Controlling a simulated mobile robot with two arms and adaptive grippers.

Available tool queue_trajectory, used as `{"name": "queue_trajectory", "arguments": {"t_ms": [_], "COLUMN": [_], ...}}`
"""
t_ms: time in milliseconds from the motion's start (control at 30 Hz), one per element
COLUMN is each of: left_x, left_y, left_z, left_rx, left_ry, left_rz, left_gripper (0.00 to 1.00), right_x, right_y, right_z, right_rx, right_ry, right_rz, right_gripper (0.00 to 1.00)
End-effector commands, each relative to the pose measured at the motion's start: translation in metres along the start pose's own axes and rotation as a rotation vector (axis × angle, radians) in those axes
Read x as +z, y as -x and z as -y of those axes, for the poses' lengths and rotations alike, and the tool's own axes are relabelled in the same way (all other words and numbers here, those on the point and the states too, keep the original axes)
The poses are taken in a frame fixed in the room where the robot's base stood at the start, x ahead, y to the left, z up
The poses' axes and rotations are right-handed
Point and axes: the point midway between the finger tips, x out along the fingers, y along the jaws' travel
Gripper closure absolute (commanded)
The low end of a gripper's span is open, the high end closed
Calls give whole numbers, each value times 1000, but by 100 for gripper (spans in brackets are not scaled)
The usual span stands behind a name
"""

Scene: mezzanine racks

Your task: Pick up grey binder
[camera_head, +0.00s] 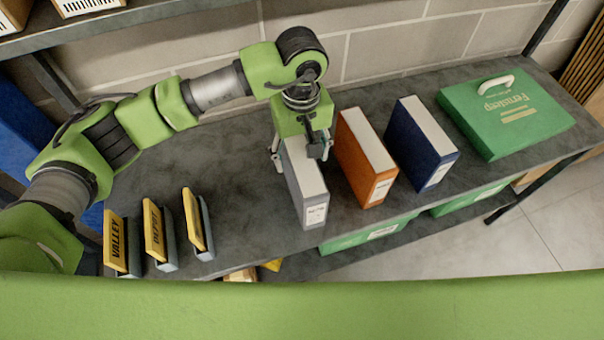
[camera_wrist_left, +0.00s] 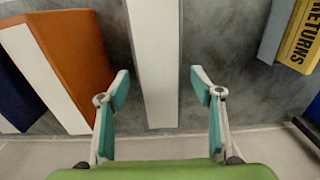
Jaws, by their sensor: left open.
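The grey binder (camera_head: 309,190) stands upright on the dark shelf, its white label facing the front edge. My left gripper (camera_head: 302,157) is over its top from above, with a finger on each side. In the left wrist view, the white page side of the grey binder (camera_wrist_left: 156,60) lies between the open fingers of the left gripper (camera_wrist_left: 161,92). Gaps show between the fingers and the binder there, so the gripper is open and not clamped. My right gripper is not in view.
An orange binder (camera_head: 362,165) stands close on the right, then a blue binder (camera_head: 420,148) and a green case (camera_head: 505,112). Several yellow-and-grey signs (camera_head: 160,236) stand at the left front. The shelf (camera_head: 250,160) is bare left of the grey binder.

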Motion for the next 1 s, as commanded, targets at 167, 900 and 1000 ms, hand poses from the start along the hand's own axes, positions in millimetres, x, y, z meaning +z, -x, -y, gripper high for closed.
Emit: {"name": "queue_trajectory", "arguments": {"t_ms": [167,900,1000], "left_x": [4,4,3], "left_y": [-16,-51,-50], "left_z": [0,0,-1], "left_rx": [-2,-1,1], "left_ry": [1,-1,-1], "left_rz": [6,1,0], "left_gripper": [40,92,92], "right_x": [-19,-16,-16], "right_y": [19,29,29], "right_z": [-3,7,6], "right_rx": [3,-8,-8], "right_ry": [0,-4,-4], "right_rz": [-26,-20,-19], "right_gripper": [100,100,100]}}
